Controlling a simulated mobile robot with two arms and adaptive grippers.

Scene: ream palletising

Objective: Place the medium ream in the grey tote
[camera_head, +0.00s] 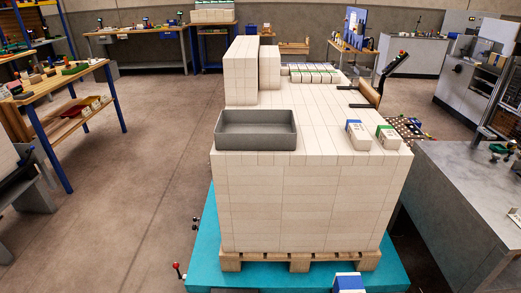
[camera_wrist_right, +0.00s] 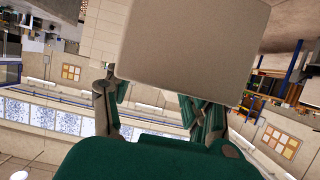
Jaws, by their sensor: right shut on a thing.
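The open grey tote (camera_head: 256,143) sits empty on the near left of a tall stack of pale blocks. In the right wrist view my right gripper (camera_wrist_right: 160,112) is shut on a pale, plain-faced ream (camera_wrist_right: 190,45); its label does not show. In the head view a white ream with a blue top (camera_head: 348,284) shows at the bottom edge, partly cut off; I cannot tell whether it is the held one. Two smaller-looking packs, one blue-topped (camera_head: 358,135) and one green-topped (camera_head: 387,137), lie on the stack, right of the tote. My left gripper is not in view.
The stack stands on a wooden pallet (camera_head: 300,262) over a teal base (camera_head: 203,262). Taller blocks (camera_head: 240,75) rise behind the tote. A grey table (camera_head: 460,195) stands at right. A black device with a brown roll (camera_head: 368,92) is at the stack's far right.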

